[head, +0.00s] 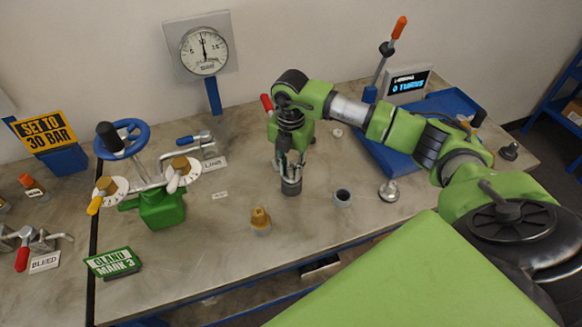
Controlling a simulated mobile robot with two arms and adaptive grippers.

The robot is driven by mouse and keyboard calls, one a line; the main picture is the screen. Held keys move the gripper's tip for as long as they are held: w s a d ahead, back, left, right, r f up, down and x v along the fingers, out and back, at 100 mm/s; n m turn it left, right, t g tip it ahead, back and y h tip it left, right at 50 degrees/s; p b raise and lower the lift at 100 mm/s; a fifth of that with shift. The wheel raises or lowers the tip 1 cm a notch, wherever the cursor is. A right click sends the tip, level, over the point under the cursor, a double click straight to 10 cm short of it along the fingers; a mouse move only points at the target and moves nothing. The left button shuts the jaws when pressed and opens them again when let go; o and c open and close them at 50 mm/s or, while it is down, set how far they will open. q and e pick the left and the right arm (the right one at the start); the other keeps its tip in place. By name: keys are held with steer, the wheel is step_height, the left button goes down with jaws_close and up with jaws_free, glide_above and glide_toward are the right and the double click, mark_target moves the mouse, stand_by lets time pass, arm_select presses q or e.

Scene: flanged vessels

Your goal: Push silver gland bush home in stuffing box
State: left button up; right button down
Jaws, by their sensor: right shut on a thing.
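My right gripper (290,166) points straight down near the middle of the bench, its fingers close together on a small silver piece, seemingly the silver gland bush (291,180). The fingers hide most of this piece. Directly below is a dark grey round cup, seemingly the stuffing box (291,189), standing upright on the bench. I cannot tell how deep the bush sits in it. My left gripper is not in view.
A grey cup with a dark opening (343,198), a brass piece in a grey base (260,221) and a silver flanged piece (389,191) stand nearby. A green valve (162,208) is left, a blue tray (395,158) right.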

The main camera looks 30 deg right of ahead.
steer(key=shift+f, duration=0.3)
steer(key=c, duration=1.7)
jaws_free()
